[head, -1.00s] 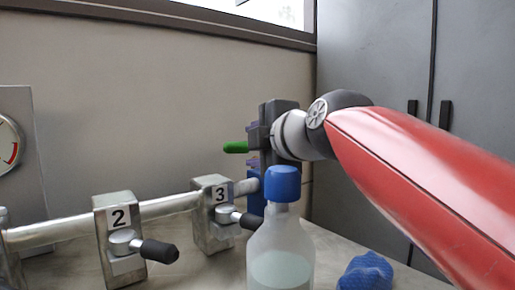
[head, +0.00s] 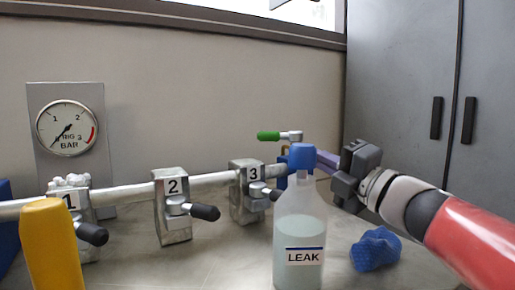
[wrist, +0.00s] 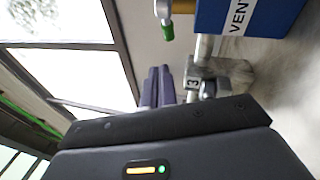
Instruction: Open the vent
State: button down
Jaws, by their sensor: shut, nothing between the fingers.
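The vent valve has a green handle (head: 268,136) that points left from a metal stem (head: 291,136) in the head view. In the wrist view the green handle (wrist: 168,31) is at the top, beside a blue block (wrist: 215,16) lettered VENT. The shut fingers (wrist: 158,87) also show in the wrist view, apart from the handle.
Valves 1 (head: 88,235), 2 (head: 172,205) and 3 (head: 247,190) sit along a pipe. A gauge (head: 67,127), yellow object (head: 50,245) and blue cloth (head: 376,249) are around.

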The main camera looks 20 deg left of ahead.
jog(key=s+f+g, duration=0.1)
jog(key=f+g, duration=0.1)
jog(key=p, duration=0.2)
send_near(263, 139)
jog(key=s+a, duration=0.2)
jog(key=a, duration=0.1)
jog(key=shift+n, duration=0.4)
jog(key=w, duration=0.1)
jog(key=w+a, duration=0.1)
jog(key=w, duration=0.1)
jog(key=shift+w+a+r+p, duration=0.3)
jog(key=shift+a+r+p, duration=0.05)
jog(key=shift+a+r, duration=0.05)
jog(key=shift+w+a+r, duration=0.1)
jog(key=shift+w+a, duration=0.05)
jog(key=shift+w, duration=0.3)
